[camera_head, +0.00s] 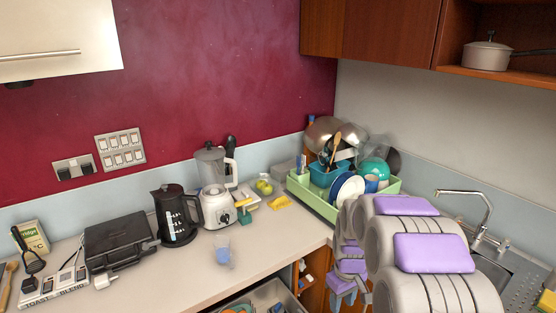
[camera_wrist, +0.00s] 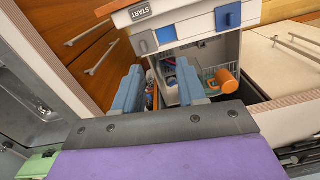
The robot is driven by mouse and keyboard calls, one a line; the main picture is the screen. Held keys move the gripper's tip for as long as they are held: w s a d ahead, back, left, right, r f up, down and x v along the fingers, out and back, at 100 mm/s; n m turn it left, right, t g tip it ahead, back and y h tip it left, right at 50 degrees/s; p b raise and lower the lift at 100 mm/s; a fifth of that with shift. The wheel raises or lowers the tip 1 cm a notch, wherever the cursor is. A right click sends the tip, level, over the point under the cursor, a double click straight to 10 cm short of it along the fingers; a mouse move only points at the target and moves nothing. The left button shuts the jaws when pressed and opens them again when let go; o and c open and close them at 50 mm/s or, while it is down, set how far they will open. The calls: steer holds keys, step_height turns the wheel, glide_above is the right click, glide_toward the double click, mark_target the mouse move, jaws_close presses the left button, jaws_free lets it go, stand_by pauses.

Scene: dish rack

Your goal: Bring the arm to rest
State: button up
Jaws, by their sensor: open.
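My arm (camera_head: 415,235), grey with purple pads, is folded in at the lower right of the head view, in front of the sink. My gripper (camera_wrist: 158,85) shows two blue fingers standing apart in the wrist view, with nothing seen between them. It points down toward the open dishwasher (camera_wrist: 205,50).
An orange mug (camera_wrist: 228,78) is in the dishwasher. A green dish rack (camera_head: 315,197) full of dishes stands in the counter corner. A clear glass (camera_head: 222,252) stands near the counter (camera_head: 190,275) front. The kettle (camera_head: 176,215) and blender (camera_head: 215,190) are behind it. The faucet (camera_head: 470,205) rises right of my arm.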

steer(key=s+a+r+m, duration=0.1)
steer(key=s+r, duration=0.2)
steer(key=s, duration=0.8)
steer(key=s+a+r+m+g, duration=0.1)
steer(key=s+r, duration=0.3)
steer(key=s, duration=0.7)
steer(key=s+a+r+m, duration=0.1)
steer(key=s+r+m, duration=0.2)
steer(key=s, duration=0.9)
steer(key=shift+a+r, duration=0.3)
steer(key=shift+r, duration=0.3)
steer(key=shift+w, duration=0.1)
